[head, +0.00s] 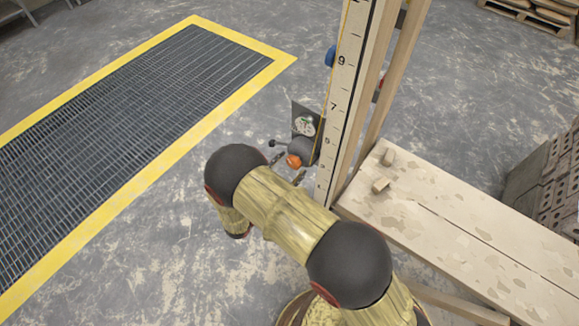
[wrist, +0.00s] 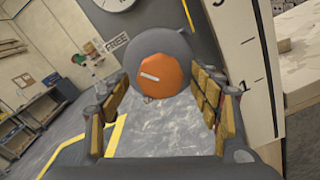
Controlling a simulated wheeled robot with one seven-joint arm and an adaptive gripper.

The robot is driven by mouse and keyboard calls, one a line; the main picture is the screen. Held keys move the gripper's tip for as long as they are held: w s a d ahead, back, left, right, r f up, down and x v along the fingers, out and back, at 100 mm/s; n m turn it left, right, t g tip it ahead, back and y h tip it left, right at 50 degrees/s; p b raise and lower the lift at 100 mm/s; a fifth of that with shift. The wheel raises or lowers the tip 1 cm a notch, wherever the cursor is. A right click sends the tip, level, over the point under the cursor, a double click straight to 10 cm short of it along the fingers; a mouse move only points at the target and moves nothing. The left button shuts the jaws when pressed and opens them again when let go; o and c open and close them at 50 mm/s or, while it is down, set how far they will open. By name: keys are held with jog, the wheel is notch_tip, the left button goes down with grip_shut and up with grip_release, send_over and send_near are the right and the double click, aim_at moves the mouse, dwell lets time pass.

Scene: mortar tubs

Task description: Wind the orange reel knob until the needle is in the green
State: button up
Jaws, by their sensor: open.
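The orange reel knob (head: 293,161) sits on a grey reel (head: 303,148) low on the numbered post. In the wrist view the orange knob (wrist: 160,77) faces me, with a pale slanted mark on its face, in front of the round grey reel (wrist: 170,48). My gripper (wrist: 158,112) is open, its padded fingers to the left and right of the knob, apart from it. In the head view my gripper (head: 287,171) is small beside the knob, partly behind my arm. A dial (head: 304,125) with a green patch is above the reel; its needle is too small to read.
The numbered post (head: 347,95) stands just right of the reel, with a yellow line along it. A plank bench (head: 440,205) with small wood blocks is at right. A yellow-edged floor grate (head: 130,110) lies at left. Grey floor between is clear.

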jog(key=v, duration=1.2)
dwell(1.1)
